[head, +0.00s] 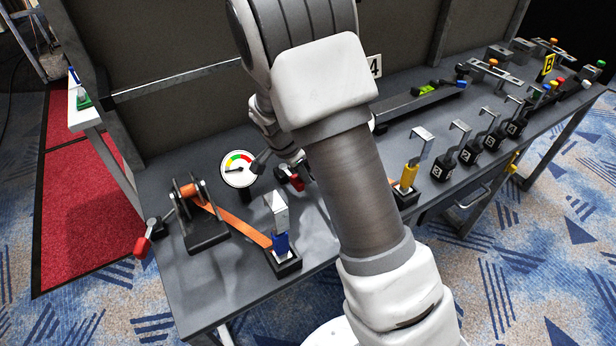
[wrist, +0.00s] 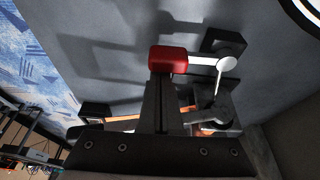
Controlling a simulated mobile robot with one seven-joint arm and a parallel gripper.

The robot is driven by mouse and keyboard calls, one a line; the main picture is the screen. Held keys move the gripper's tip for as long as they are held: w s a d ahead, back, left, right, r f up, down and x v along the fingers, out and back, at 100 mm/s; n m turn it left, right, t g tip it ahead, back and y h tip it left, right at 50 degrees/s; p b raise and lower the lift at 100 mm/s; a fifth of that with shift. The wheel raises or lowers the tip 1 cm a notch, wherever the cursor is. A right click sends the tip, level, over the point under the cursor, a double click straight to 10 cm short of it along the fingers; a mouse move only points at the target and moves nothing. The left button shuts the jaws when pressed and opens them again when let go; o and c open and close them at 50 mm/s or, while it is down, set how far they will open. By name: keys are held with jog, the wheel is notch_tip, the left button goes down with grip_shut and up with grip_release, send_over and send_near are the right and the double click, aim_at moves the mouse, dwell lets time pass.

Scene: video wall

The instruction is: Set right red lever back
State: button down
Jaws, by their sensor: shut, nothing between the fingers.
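The right red lever has a red grip (wrist: 167,60) on a pale metal arm, which runs right to a round pivot on a dark base in the wrist view. In the head view its red grip (head: 298,184) shows small, just left of my arm and partly hidden by it. My gripper (wrist: 160,92) is shut and empty. Its fingertips overlap the near edge of the red grip in the wrist view; I cannot tell whether they touch. In the head view the fingers are mostly hidden behind my arm.
A white gauge (head: 238,170) stands left of the lever. A winch with an orange strap (head: 238,228) and another red handle (head: 142,247) is at the table's left end. A blue-handled block (head: 281,240) and yellow lever (head: 409,176) stand at the front edge.

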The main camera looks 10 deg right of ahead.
jog(key=a+m, duration=0.1)
jog(key=m, duration=0.1)
jog(key=s+a+m+g, duration=0.1)
jog(key=m, duration=0.1)
jog(key=shift+a, duration=0.3)
jog(key=shift+s, duration=0.15)
jog(key=shift+s+a, duration=0.5)
jog(key=shift+r, duration=0.1)
jog(key=p+v, duration=0.3)
jog(key=v, duration=1.4)
jog(key=shift+a, duration=0.2)
jog(key=shift+w, duration=0.15)
